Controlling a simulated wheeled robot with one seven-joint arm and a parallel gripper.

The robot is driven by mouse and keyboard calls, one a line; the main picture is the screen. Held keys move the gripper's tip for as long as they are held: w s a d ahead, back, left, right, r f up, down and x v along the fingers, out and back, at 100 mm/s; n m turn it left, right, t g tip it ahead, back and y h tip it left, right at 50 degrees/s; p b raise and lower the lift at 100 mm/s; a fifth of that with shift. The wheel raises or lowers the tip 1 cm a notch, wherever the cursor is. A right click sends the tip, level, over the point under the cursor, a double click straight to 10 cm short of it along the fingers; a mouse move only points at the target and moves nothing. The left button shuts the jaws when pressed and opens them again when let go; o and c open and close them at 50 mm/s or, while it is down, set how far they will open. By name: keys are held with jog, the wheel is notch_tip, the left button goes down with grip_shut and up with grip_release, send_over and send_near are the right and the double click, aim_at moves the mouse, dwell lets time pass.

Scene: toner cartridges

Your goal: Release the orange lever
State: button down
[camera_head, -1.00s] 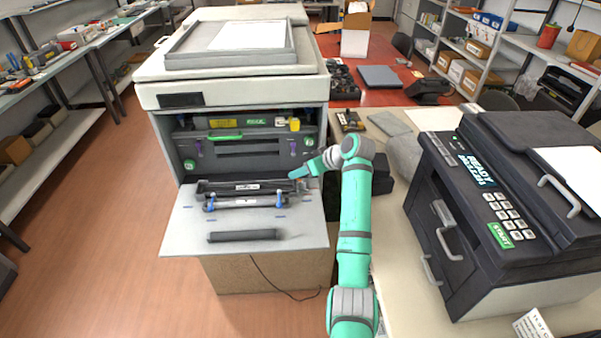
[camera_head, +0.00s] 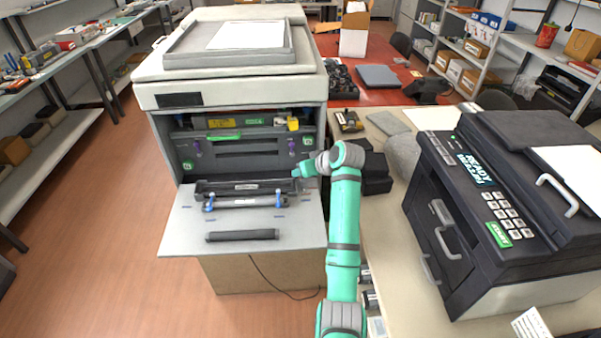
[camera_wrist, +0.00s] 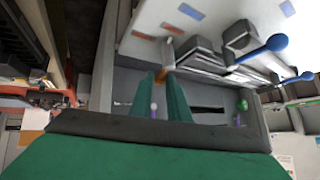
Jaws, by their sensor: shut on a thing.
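The orange lever (camera_wrist: 161,75) shows as a small orange-brown piece between my fingertips in the wrist view. My gripper (camera_wrist: 163,76) is shut on it, with its two green fingers on either side. In the head view my gripper (camera_head: 297,172) is at the right end of the printer's opening, beside the dark cartridge unit (camera_head: 245,186). The lever cannot be made out there, as my gripper and arm cover that spot. The open printer (camera_head: 240,95) has its front door (camera_head: 180,225) folded down flat.
A black toner cartridge (camera_head: 243,236) lies on the folded-down door. Blue-ended levers (camera_wrist: 276,43) stand close by in the wrist view. Black boxes (camera_head: 374,172) sit right of my arm, and a dark printer (camera_head: 500,215) stands on the right table.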

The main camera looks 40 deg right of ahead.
jog(key=shift+d+m+h, duration=0.15)
jog(key=shift+m+h, duration=0.65)
jog(key=shift+m, duration=0.2)
jog(key=c, duration=1.7)
grip_release()
jog(key=shift+o, duration=0.2)
jog(key=shift+s+r, duration=0.1)
jog(key=shift+s, duration=0.05)
jog(key=d+v, duration=0.1)
jog(key=v, duration=0.9)
jog(key=shift+a+r, duration=0.25)
jog(key=shift+a, duration=0.15)
jog(key=shift+a, duration=0.15)
jog(key=shift+s+d, duration=0.2)
jog(key=shift+f, duration=0.1)
